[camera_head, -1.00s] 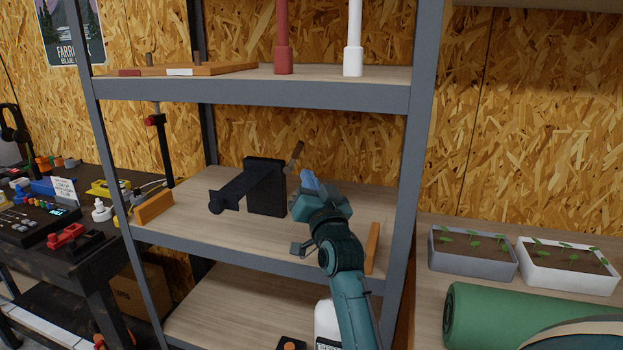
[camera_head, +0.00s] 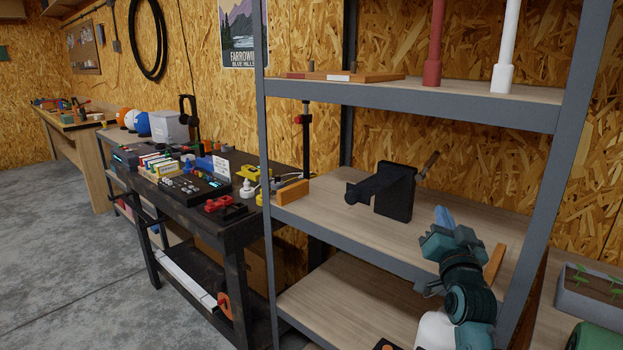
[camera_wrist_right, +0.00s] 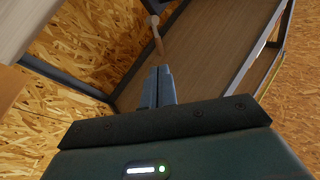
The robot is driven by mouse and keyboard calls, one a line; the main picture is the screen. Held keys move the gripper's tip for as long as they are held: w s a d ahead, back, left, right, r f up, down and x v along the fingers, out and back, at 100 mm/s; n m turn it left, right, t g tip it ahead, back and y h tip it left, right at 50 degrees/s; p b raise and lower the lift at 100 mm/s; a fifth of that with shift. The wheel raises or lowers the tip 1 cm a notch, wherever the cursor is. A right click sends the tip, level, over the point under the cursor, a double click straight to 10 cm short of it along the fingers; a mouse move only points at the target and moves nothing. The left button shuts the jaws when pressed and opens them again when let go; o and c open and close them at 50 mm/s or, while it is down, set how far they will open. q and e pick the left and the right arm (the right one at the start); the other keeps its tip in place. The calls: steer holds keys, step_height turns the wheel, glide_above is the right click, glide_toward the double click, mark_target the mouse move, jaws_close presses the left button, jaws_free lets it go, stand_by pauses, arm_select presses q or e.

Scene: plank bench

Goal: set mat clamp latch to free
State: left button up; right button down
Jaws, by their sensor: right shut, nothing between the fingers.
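A black bracket-like device (camera_head: 397,192) with an upright plate and an arm pointing left stands on the middle shelf. A brown wooden-looking handle (camera_head: 429,163) sticks up and right from behind the plate. I cannot tell for sure that this is the mat clamp latch; no label on it is readable. My right gripper (camera_head: 443,217) is shut and empty, in front of and right of the device, apart from the handle. In the right wrist view the shut fingers (camera_wrist_right: 160,86) point toward a brown handle (camera_wrist_right: 157,37), with a gap between. My left gripper is not in view.
Grey shelf posts (camera_head: 557,190) and the upper shelf edge (camera_head: 430,102) frame the space. An orange-brown block (camera_head: 293,192) sits at the middle shelf's left end. A dark bench (camera_head: 235,223) with several gadgets stands left. A planter (camera_head: 588,293) is at right.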

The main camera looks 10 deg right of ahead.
steer(key=s+a+f+n+g+y, duration=0.25)
steer(key=s+a+f, duration=0.25)
steer(key=f, duration=0.4)
steer(key=s+a+f+n+g+y, duration=0.25)
steer(key=s+a+f+n, duration=0.2)
steer(key=f, duration=0.55)
arm_select(q)
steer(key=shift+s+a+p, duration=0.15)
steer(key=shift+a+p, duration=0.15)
steer(key=shift+p, duration=0.4)
arm_select(e)
steer(key=s+a+f+n+g+y, duration=0.1)
steer(key=s+a+f, duration=0.4)
steer(key=s, duration=0.5)
steer(key=s+a+f+n+g+y, duration=0.2)
steer(key=s+a+f+g, duration=0.2)
steer(key=s+f, duration=0.4)
steer(key=s+a, duration=0.1)
steer(key=s, duration=0.1)
steer(key=shift+s+f+y, duration=0.2)
steer(key=shift+s+y, duration=0.1)
steer(key=shift+s, duration=0.1)
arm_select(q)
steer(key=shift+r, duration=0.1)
arm_select(e)
steer(key=shift+a, duration=0.1)
